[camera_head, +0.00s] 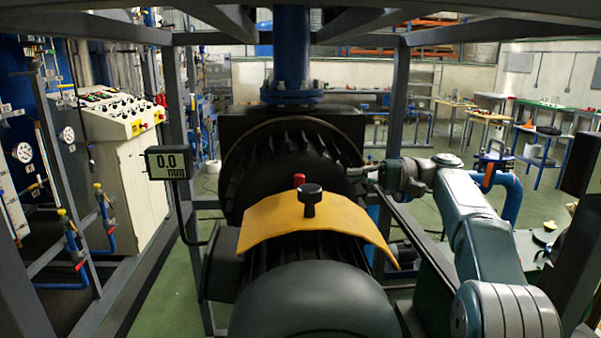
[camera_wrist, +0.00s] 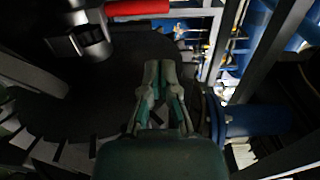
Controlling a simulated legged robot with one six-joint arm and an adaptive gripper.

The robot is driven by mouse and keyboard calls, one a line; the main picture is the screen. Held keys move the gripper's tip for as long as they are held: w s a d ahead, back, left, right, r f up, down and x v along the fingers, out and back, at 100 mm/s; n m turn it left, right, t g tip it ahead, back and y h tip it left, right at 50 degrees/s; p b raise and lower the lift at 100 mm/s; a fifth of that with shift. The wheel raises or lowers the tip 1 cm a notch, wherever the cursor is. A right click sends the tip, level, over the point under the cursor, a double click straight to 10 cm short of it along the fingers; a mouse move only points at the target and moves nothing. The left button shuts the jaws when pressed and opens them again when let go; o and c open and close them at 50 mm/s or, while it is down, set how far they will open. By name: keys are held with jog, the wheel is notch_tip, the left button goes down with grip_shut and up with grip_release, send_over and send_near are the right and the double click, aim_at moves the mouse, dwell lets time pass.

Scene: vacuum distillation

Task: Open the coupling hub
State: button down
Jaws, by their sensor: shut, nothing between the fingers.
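A curved yellow cover (camera_head: 270,225) sits over the shaft gap between the dark finned machine and the grey-green rounded motor housing. I take it for the coupling hub cover. A black knob (camera_head: 310,198) stands upright on its top, with a small red pin (camera_head: 299,179) just behind it. In the wrist view a dark knob-like part (camera_wrist: 92,42) and a red cylinder (camera_wrist: 138,8) show at the upper left, apart from the fingers. My gripper (camera_head: 352,172) is to the right of the knob and a little behind it, shut and empty. Its closed fingers also show in the wrist view (camera_wrist: 158,66).
A gauge display reading 0.0 (camera_head: 168,163) stands left of the cover. A blue vertical pipe (camera_head: 291,55) rises behind. Dark frame posts (camera_head: 183,130) flank the machine on both sides. A control cabinet (camera_head: 125,150) is at the left; worktables (camera_head: 540,135) are far right.

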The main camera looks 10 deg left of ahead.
jog(key=x, duration=0.9)
jog(key=shift+a, duration=0.3)
jog(key=shift+d, duration=0.15)
jog(key=shift+d, duration=0.1)
